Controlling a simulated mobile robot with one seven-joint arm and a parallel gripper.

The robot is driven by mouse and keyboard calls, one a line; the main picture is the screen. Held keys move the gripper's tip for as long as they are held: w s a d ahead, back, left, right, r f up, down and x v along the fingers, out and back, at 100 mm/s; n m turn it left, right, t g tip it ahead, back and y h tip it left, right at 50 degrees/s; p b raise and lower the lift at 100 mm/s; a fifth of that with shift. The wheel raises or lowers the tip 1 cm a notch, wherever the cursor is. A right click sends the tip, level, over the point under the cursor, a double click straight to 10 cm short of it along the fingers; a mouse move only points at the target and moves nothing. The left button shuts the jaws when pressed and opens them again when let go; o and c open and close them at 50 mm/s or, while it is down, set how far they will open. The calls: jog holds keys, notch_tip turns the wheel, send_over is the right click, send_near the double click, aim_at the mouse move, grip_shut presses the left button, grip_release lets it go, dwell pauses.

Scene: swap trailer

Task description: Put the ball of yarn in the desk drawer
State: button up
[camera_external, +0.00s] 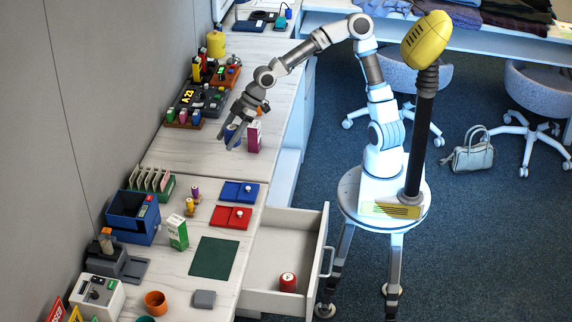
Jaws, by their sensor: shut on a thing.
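My gripper (234,141) points down over the far part of the desk. It is shut on a small blue thing (232,129), mostly hidden by the fingers. It may be the ball of yarn, but it is too small to tell. I cannot tell whether it touches the desktop. The desk drawer (268,240) is pulled open at the near right of the desk, well nearer the camera than my gripper. A red can-like thing (287,282) stands inside near its front; the rest of the drawer floor looks bare.
A magenta carton (254,137) stands just right of my gripper. Bare desktop (195,155) separates the two groups.

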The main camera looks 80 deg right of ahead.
jog(key=s+a+f+n+g+y, duration=0.2)
jog(key=s+a+n, duration=0.2)
jog(key=s+a, duration=0.7)
jog(key=n+g, duration=0.1)
send_over(269, 268)
jog(key=s+d, duration=0.2)
jog(key=f, duration=0.1)
jog(key=f+b, duration=0.3)
jog(key=f, duration=0.7)
jog(key=f+b, duration=0.3)
jog(key=f, duration=0.8)
jog(key=w+f+b, duration=0.1)
jog(key=f+b, duration=0.2)
jog(key=f, duration=0.8)
jog(key=shift+d+f, duration=0.25)
jog(key=shift+d, duration=0.05)
jog(key=shift+f, duration=0.25)
jog(key=o, duration=1.5)
jog(key=shift+r, duration=0.1)
